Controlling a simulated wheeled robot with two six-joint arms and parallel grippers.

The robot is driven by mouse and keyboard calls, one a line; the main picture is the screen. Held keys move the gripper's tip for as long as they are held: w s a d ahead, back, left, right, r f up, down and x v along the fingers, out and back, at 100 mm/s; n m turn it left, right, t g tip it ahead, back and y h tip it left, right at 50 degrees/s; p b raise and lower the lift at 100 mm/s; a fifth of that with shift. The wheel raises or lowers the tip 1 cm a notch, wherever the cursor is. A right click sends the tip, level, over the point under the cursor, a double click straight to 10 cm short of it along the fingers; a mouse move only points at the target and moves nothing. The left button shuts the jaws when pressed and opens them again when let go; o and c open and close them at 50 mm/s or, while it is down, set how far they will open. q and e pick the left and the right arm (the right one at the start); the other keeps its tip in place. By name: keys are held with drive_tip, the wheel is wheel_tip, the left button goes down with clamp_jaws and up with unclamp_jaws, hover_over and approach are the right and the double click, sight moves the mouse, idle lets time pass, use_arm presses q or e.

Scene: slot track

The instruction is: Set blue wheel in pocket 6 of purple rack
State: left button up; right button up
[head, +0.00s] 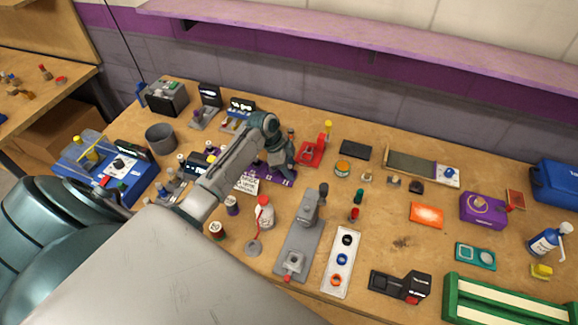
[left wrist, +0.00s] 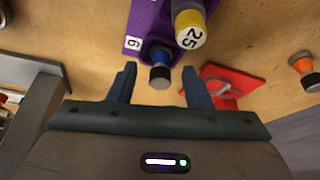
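The purple rack (head: 289,181) lies on the bench under my left gripper; its end with a white label 6 shows in the left wrist view (left wrist: 143,28). A blue-and-black round piece (left wrist: 160,63), seemingly the blue wheel, is at that end, close to the label. I cannot tell how deep it sits in pocket 6. My left gripper (left wrist: 160,80) is open, with one finger on each side of this piece and gaps between. In the head view the left gripper (head: 284,170) hides part of the rack. My right gripper is not in view.
A yellow cap marked 25 (left wrist: 190,30) stands on the rack beside the blue piece. A red stand (head: 312,152) is just right of the gripper. A grey vise-like tool (head: 300,235) and a white board with rings (head: 343,275) are in front. The bench is crowded around the rack.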

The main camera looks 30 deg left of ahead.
use_arm(q)
drive_tip(key=shift+a+r, duration=0.15)
drive_tip(key=shift+r, duration=0.15)
drive_tip(key=b+v, duration=0.3)
drive_tip(key=v, duration=0.7)
drive_tip(key=shift+r, duration=0.1)
